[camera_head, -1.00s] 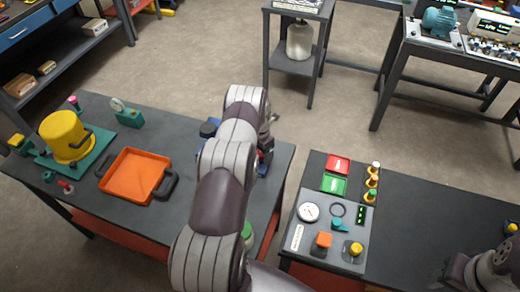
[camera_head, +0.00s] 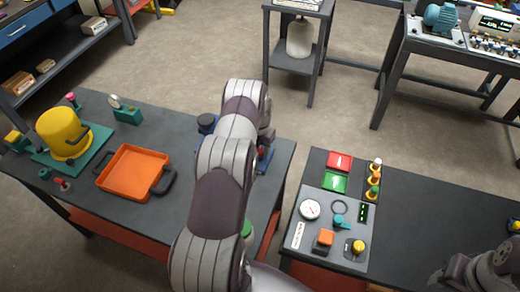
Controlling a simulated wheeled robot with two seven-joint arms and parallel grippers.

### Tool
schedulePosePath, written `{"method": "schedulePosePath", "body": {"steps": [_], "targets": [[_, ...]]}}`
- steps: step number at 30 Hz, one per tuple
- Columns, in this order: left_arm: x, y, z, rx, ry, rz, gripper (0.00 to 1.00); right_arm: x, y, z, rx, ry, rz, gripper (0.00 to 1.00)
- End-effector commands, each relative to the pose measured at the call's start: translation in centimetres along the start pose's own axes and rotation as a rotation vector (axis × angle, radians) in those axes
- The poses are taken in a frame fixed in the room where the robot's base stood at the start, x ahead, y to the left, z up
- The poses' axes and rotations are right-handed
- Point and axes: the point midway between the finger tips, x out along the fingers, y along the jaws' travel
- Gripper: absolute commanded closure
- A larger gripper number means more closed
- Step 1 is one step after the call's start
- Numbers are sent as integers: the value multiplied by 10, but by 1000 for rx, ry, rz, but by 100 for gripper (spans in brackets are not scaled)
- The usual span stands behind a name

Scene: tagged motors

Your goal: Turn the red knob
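No knob in view is plainly red. An orange-red block-shaped knob (camera_head: 323,238) stands on the grey control panel (camera_head: 299,262) on the right table, and a small red-tipped part (camera_head: 62,185) sits at the front left of the left table. My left arm reaches up across the left table. My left gripper (camera_head: 268,137) is at its far end, mostly hidden behind the arm, beside a blue object (camera_head: 264,158); its fingers cannot be made out. My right arm shows at the lower right, its end (camera_head: 448,273) low over the right table, with unclear fingers.
An orange tray (camera_head: 113,187) and a yellow pot (camera_head: 63,132) stand on the left table. A gap separates the two tables.

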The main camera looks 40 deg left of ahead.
Motion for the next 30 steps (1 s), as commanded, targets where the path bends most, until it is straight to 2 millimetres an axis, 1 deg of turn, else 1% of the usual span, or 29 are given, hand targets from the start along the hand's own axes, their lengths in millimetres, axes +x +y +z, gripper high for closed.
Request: {"method": "schedulePosePath", "body": {"steps": [1,2,3,11,14,18,20,21,24,27,30], "targets": [[0,0,0,1,0,0,37,0,0,0,0,0,0,54],[0,0,0,1,0,0,27,0,0,0,0,0,0,54],[0,0,0,1,0,0,23,0,0,0,0,0,0,54],[1,0,0,22,0,0,23,2,0,0,0,0,0,54],[6,0,0,204,-2,1,23,16,0,2,0,0,0,54],[6,0,0,613,-2,1,23,34,0,4,0,0,0,54],[6,0,0,789,-1,1,23,39,0,5,0,0,0,54],[5,1,0,904,-2,2,23,43,0,5,0,0,0,54],[4,0,0,1146,-1,1,23,48,0,6,0,0,0,54],[1,1,0,1278,-1,1,23,49,0,6,0,0,0,54],[0,1,0,1309,0,0,23,48,0,6,0,0,0,54]]}}
